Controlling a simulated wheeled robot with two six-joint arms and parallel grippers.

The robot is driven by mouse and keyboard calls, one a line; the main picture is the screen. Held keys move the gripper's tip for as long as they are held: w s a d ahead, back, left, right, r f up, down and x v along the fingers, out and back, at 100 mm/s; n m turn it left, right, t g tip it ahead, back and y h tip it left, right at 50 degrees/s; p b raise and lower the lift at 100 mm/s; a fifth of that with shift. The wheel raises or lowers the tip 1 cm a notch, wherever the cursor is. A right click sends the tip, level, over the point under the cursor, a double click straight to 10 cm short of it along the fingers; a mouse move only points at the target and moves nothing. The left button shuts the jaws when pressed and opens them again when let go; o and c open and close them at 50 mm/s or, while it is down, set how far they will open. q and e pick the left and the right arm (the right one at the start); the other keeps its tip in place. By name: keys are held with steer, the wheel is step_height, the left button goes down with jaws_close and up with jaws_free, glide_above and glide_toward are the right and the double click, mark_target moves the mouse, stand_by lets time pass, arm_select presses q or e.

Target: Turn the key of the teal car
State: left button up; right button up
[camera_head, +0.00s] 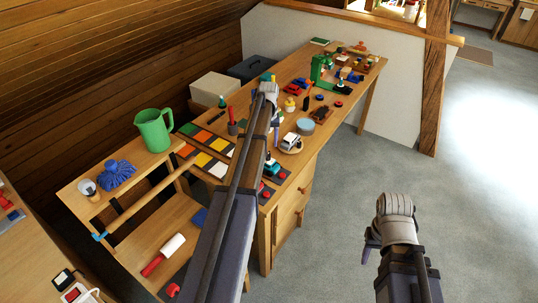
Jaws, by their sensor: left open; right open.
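A small teal toy (271,166), which may be the teal car, stands at the near end of the long workbench, just right of my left arm. It is too small to make out a key. My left gripper (276,122) is over the bench, beyond the teal toy, pointing down and open, with nothing visible in it. It is seen edge-on and partly hidden by its own arm. My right gripper (370,246) is open and empty over the grey floor, right of the bench and apart from everything.
A white toy vehicle (289,140) is on a round wooden plate, near a pale blue round tin (306,126). Coloured tiles (202,159) lie left of my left arm. A green jug (154,130) and blue cloth (117,174) are on the shelf. The floor at right is clear.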

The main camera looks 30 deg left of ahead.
mark_target(268, 154)
arm_select(q)
step_height(268, 154, down, 7)
steer(key=b, duration=0.6)
steer(key=shift+r, duration=0.1)
steer(key=shift+c, duration=0.2)
jaws_close()
